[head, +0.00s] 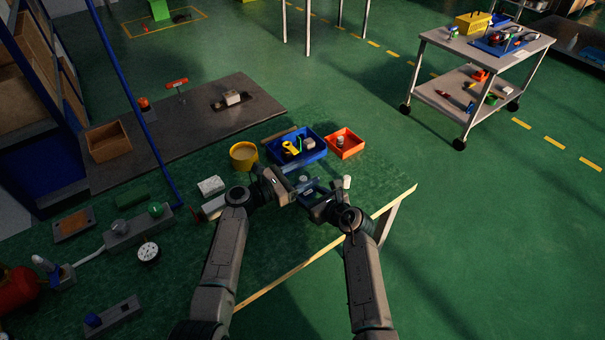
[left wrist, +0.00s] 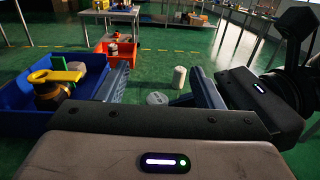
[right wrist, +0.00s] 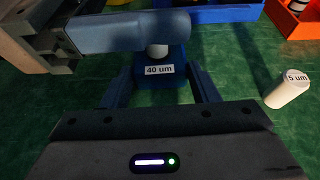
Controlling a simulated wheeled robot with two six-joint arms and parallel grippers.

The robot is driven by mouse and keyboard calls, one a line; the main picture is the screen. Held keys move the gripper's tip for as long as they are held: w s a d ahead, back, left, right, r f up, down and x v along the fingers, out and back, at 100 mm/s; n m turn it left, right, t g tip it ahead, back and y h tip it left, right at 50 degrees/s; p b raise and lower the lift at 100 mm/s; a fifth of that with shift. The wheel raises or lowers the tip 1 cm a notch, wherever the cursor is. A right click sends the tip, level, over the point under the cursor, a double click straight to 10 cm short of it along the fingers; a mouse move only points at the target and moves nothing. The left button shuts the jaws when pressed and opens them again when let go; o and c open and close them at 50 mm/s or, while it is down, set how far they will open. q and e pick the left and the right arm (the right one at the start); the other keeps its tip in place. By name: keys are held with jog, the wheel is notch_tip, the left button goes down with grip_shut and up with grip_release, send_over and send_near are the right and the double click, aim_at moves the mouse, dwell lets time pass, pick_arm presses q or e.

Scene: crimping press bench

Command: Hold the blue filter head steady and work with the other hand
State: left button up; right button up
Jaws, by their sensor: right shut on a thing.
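The blue filter head (head: 309,190) is on the green bench mat near its front right edge. In the right wrist view it is a blue block with a "40 um" label (right wrist: 159,70), between the fingers of my right gripper (right wrist: 162,80), which is shut on it. A white round cartridge (right wrist: 157,51) shows above the block; its top shows in the left wrist view (left wrist: 157,98). My left gripper (left wrist: 158,70) is open above it, its fingers apart on either side. A white "5 um" cartridge (right wrist: 288,90) stands apart to the right.
A blue bin (head: 318,155) with a yellow item and an orange bin (head: 358,143) stand just behind. A yellow round container (head: 243,156) and a white block (head: 210,186) are to the left. A dial gauge (head: 149,253) lies farther left. The bench edge (head: 395,207) is close on the right.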

pick_arm(q)
jog(key=v, duration=1.1)
jog(key=shift+s+a, duration=0.15)
jog(key=shift+a, duration=0.2)
jog(key=x, duration=1.1)
jog(key=shift+d, duration=0.4)
jog(key=shift+c, duration=0.3)
jog(key=c, duration=1.2)
jog(key=shift+w+a+m+g+h, duration=0.15)
jog(key=shift+m+g+h, duration=0.35)
jog(key=shift+g, duration=0.3)
jog(key=shift+w+d+m+g+h, duration=0.15)
jog(key=shift+m+g+h, duration=0.15)
jog(key=shift+m+g, duration=0.4)
jog(key=shift+c, duration=0.2)
jog(key=m+g, duration=0.1)
jog(key=g, duration=0.2)
jog(key=m+g+h, duration=0.1)
jog(key=m+g, duration=0.1)
jog(key=g, duration=0.1)
jog(key=shift+a+f, duration=0.1)
jog(key=shift+s+m+g, duration=0.1)
jog(key=shift+m+g, duration=0.2)
jog(key=shift+m, duration=0.1)
jog(key=shift+f, duration=0.1)
